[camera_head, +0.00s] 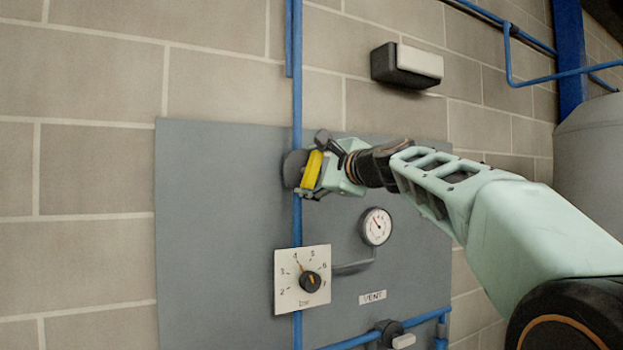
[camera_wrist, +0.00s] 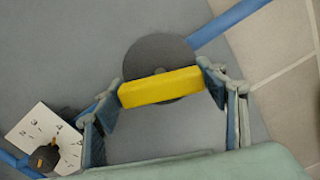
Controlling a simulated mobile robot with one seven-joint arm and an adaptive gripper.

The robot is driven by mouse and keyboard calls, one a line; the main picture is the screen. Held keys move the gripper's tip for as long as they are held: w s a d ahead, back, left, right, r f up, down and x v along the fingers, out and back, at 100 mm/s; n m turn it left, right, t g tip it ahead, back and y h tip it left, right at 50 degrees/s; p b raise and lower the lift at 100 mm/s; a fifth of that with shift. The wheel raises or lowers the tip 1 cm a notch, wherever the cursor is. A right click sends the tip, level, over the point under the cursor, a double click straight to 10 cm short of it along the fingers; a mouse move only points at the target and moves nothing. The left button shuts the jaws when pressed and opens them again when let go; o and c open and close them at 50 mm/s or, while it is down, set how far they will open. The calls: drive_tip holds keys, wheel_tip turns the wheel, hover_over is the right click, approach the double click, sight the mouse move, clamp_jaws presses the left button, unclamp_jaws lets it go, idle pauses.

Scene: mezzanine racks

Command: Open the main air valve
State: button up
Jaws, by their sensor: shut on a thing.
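The main air valve has a round dark grey body (camera_head: 291,168) on the vertical blue pipe, in front of the grey panel, with a yellow bar handle (camera_head: 312,170). The handle is tilted from the pipe's line, neither fully along nor square across it. In the wrist view the yellow handle (camera_wrist: 160,87) lies across the dark disc (camera_wrist: 158,55). My gripper (camera_head: 318,168) is at the handle; in the wrist view its two fingers (camera_wrist: 162,84) close on the bar's two ends. The fingers partly hide the handle in the head view.
Below the valve are a white pressure dial plate (camera_head: 288,298) with a black knob (camera_head: 310,282), a round gauge (camera_head: 376,226) and a VENT label (camera_head: 372,297). A dark box (camera_head: 406,65) is on the wall above.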

drive_tip(key=shift+n+b, duration=0.85)
drive_tip(key=shift+n, duration=1.05)
drive_tip(key=o, duration=1.2)
drive_tip(key=shift+c, duration=0.2)
drive_tip(key=v, duration=0.7)
drive_tip(key=shift+s+d, duration=0.15)
drive_tip(key=shift+s, duration=0.1)
